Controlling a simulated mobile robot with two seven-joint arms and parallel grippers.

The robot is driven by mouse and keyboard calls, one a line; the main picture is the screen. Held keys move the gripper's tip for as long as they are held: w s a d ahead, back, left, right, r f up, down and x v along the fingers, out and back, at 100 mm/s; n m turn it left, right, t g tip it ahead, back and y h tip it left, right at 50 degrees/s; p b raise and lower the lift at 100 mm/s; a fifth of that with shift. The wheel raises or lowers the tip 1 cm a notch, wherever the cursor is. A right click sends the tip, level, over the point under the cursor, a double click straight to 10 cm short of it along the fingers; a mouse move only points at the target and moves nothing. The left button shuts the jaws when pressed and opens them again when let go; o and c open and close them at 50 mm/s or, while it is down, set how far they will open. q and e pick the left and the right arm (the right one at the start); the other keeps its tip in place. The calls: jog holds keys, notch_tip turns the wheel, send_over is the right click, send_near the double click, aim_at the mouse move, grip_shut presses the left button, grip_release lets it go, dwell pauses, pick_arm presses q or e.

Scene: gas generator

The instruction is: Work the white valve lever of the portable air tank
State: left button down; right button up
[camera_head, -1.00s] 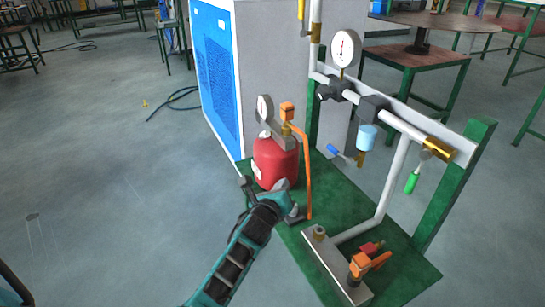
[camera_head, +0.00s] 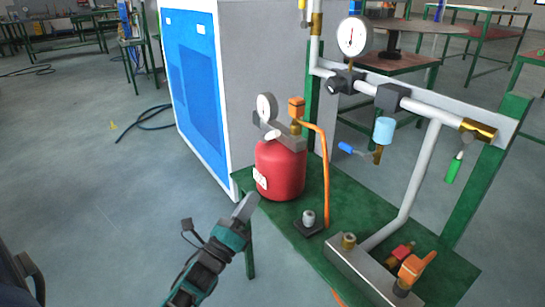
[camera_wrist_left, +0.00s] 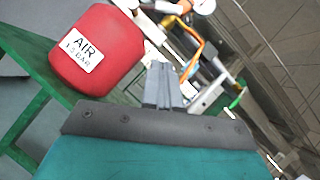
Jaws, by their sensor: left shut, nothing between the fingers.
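The red portable air tank (camera_head: 281,170) stands upright on the green bench, with a round gauge (camera_head: 266,107) and a grey fitting on top. A small white piece (camera_head: 272,134), which looks like the valve lever, sits at the left of the fitting. The tank and its AIR label also show at upper left in the left wrist view (camera_wrist_left: 105,45); the lever cannot be made out there. My left gripper (camera_head: 247,204) is shut and empty, below and left of the tank, apart from the lever. Its closed fingers show in the left wrist view (camera_wrist_left: 163,82). My right gripper is out of view.
An orange hose (camera_head: 326,180) runs down right of the tank. A small black block with a knob (camera_head: 308,218) lies before it. White piping (camera_head: 420,165) with valves fills the right. A blue-and-grey cabinet (camera_head: 200,90) stands behind.

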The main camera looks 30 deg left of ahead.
pick_arm(q)
send_near(270, 136)
jog(key=w+d+f, duration=0.2)
jog(key=w+d, duration=0.1)
jog(key=w, duration=0.2)
jog(key=shift+w+a+r+b, duration=0.1)
jog(key=shift+w+a+r, duration=0.25)
jog(key=shift+r, duration=0.2)
jog(key=shift+w+a+r+b, duration=0.15)
jog(key=shift+w+a+r, duration=0.15)
jog(key=shift+r, duration=0.25)
jog(key=shift+w+a+r+b, duration=0.1)
jog(key=shift+w+a+r, duration=0.2)
jog(key=shift+r, duration=0.25)
jog(key=shift+r, duration=0.1)
